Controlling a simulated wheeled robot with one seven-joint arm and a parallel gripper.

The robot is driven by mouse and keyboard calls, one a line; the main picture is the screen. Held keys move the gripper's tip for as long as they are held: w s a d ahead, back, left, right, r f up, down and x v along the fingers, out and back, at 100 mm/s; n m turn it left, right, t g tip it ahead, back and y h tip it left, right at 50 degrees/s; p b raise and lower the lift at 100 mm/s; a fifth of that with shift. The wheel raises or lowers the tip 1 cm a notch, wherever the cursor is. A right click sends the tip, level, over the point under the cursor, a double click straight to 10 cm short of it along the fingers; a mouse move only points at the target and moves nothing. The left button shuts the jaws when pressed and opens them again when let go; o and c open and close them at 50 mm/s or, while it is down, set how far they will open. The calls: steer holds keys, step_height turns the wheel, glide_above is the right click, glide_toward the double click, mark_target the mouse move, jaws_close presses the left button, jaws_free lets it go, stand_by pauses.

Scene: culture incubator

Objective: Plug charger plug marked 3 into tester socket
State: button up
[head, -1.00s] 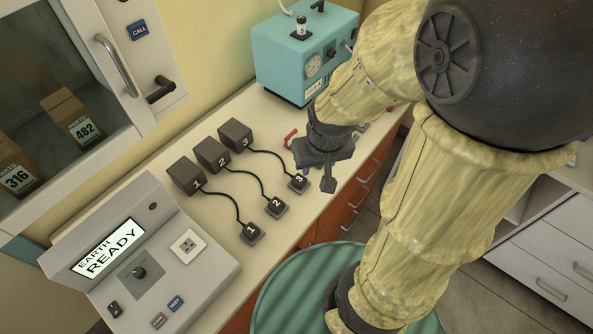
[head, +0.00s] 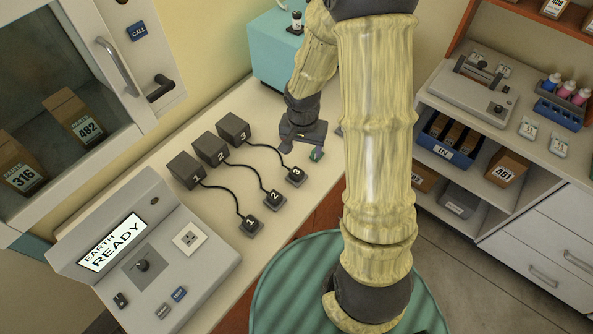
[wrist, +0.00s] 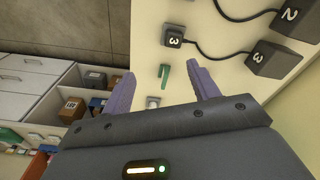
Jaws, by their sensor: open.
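The plug marked 3 (head: 296,176) is a small dark block on the counter, joined by a black cable to the charger box marked 3 (head: 233,128). The plug also shows in the wrist view (wrist: 173,38), with its box (wrist: 272,60) to the right. The tester (head: 150,250) at the lower left has a screen reading EARTH READY and a pale socket (head: 187,240) with nothing in it. My gripper (head: 302,152) is open and empty, above the counter just behind plug 3. In the wrist view, its purple fingers (wrist: 160,90) stand wide apart, with the plug beyond them.
Chargers 1 (head: 186,171) and 2 (head: 211,148) stand beside charger 3, with plugs 1 (head: 251,226) and 2 (head: 274,199) in front. A green object (wrist: 164,75) lies near my fingers. A teal machine (head: 272,50) stands behind. The counter between plugs and tester is clear.

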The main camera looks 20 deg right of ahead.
mark_target(296, 171)
steer(key=w+f+m, duration=0.1)
steer(key=f, duration=0.2)
steer(key=w+f+m+p, duration=0.1)
steer(key=w+f+m, duration=0.1)
steer(key=f, duration=0.1)
steer(key=w+f+m, duration=0.1)
steer(key=f, duration=0.2)
steer(key=shift+w+a+m+g+y, duration=0.15)
steer(key=shift+a+m+g+y, duration=0.15)
steer(key=shift+a+g, duration=0.1)
steer(key=shift+r, duration=0.1)
step_height(296, 171, down, 9)
steer(key=b, duration=0.7)
steer(key=shift+b, duration=0.3)
stand_by(0.5)
